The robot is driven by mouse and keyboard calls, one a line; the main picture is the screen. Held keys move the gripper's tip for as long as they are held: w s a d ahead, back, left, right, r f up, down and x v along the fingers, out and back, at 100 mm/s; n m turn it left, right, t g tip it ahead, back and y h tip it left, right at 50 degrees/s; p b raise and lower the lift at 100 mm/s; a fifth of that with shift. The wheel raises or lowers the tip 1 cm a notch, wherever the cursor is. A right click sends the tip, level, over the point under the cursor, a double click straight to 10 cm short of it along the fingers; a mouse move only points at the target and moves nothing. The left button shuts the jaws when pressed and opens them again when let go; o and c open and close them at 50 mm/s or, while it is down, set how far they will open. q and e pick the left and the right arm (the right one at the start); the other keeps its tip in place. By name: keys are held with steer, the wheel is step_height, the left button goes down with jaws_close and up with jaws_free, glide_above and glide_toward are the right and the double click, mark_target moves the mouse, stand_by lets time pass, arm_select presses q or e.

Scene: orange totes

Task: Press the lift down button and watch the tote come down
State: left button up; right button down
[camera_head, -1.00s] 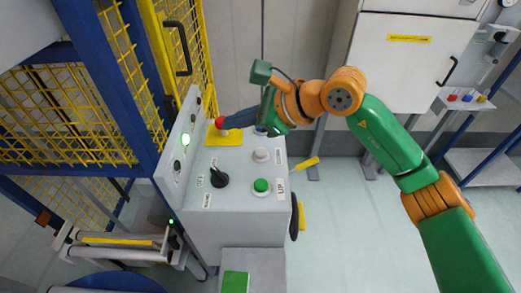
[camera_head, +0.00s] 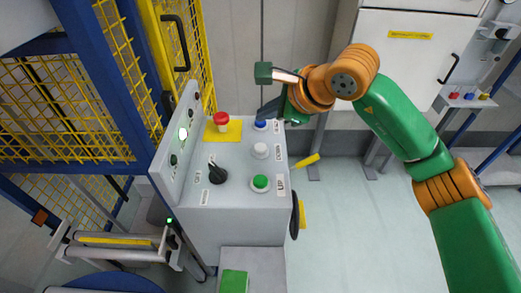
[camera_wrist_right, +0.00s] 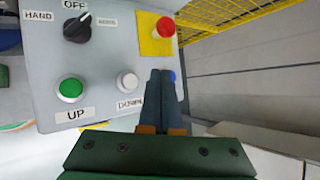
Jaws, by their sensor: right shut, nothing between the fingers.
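The white button (camera_head: 260,150) labelled DOWN sits on the sloped top of the grey control box (camera_head: 235,165). In the right wrist view the white button (camera_wrist_right: 127,82) is left of the fingers. My right gripper (camera_head: 266,112) is shut and empty, beside the blue button (camera_head: 261,125) at the box's far right corner. In the right wrist view its closed fingers (camera_wrist_right: 160,75) lie between the white button and the partly hidden blue button (camera_wrist_right: 172,77). Contact with a button cannot be told. My left gripper is not in view. No tote is clearly visible.
A green UP button (camera_head: 260,182), a black selector switch (camera_head: 217,174) and a red emergency button (camera_head: 221,120) share the panel. A yellow mesh fence (camera_head: 196,60) and blue frame stand left. Open floor (camera_head: 350,225) lies to the right.

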mark_target(265, 149)
arm_select(q)
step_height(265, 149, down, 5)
steer(key=b, duration=0.4)
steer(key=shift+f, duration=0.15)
arm_select(e)
step_height(265, 149, down, 6)
steer(key=shift+f, duration=0.2)
stand_by(1.1)
arm_select(q)
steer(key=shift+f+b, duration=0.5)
steer(key=shift+b, duration=0.2)
arm_select(e)
steer(key=shift+f, duration=0.35)
